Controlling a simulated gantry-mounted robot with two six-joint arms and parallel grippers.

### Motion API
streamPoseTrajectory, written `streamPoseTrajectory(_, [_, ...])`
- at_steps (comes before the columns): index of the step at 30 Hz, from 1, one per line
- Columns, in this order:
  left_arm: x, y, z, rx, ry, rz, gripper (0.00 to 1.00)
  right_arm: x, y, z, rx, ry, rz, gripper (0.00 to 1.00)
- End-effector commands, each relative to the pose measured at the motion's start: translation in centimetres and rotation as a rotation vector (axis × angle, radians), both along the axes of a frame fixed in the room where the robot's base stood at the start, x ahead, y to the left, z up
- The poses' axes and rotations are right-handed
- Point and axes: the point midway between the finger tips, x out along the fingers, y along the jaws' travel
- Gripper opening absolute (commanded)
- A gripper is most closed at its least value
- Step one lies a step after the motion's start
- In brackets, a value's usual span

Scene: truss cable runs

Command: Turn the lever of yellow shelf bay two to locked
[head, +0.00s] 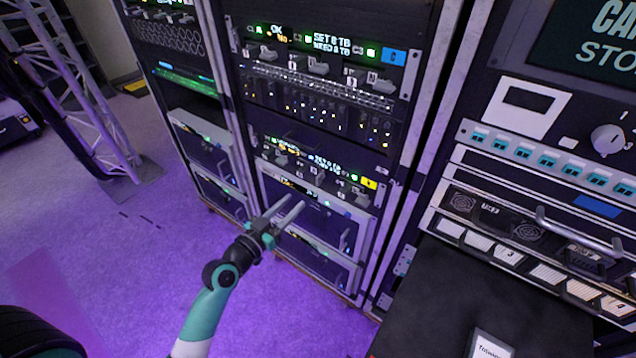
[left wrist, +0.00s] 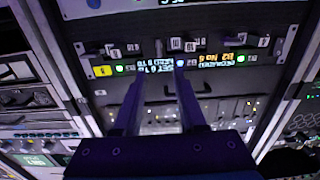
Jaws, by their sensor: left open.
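The yellow shelf is a dark strip (head: 318,172) with a yellow tag (head: 369,183) at its right end, low in the middle rack. It carries a row of small pale levers, green lights and lit text. In the left wrist view the strip appears upside down, with the yellow tag (left wrist: 103,71) at left and a middle lever group (left wrist: 182,45). I cannot read the lever's position. My left gripper (head: 290,204) is open and empty, in front of the rack below the strip. Its fingers (left wrist: 160,82) point toward the middle of the strip, apparently apart from it. My right gripper is out of view.
A similar shelf with a blue tag (head: 393,57) sits higher in the same rack. A rack with a knob (head: 607,139) and a metal handle (head: 580,235) stands at right, behind a dark surface (head: 480,305). A truss (head: 75,85) stands at left. The purple-lit floor (head: 130,240) is open.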

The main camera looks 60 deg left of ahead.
Motion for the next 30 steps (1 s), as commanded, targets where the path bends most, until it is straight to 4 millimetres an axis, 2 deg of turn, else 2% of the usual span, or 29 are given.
streamPoseTrajectory(9, [5.9, 3.0, 0.0, 0.005, -0.002, -0.003, 0.41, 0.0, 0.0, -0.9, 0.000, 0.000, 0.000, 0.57])
streamPoseTrajectory(15, [8.8, 4.6, 0.0, 0.003, -0.002, -0.001, 0.41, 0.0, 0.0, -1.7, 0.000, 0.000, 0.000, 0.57])
streamPoseTrajectory(19, [9.6, 5.0, 0.1, 0.004, 0.000, -0.001, 0.41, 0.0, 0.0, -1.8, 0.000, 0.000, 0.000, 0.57])
streamPoseTrajectory(26, [9.7, 5.1, 0.1, 0.003, -0.001, -0.001, 0.41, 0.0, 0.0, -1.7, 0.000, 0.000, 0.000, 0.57])
streamPoseTrajectory(30, [9.7, 5.1, 0.1, 0.003, -0.001, -0.001, 0.17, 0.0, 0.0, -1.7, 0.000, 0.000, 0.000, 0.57])
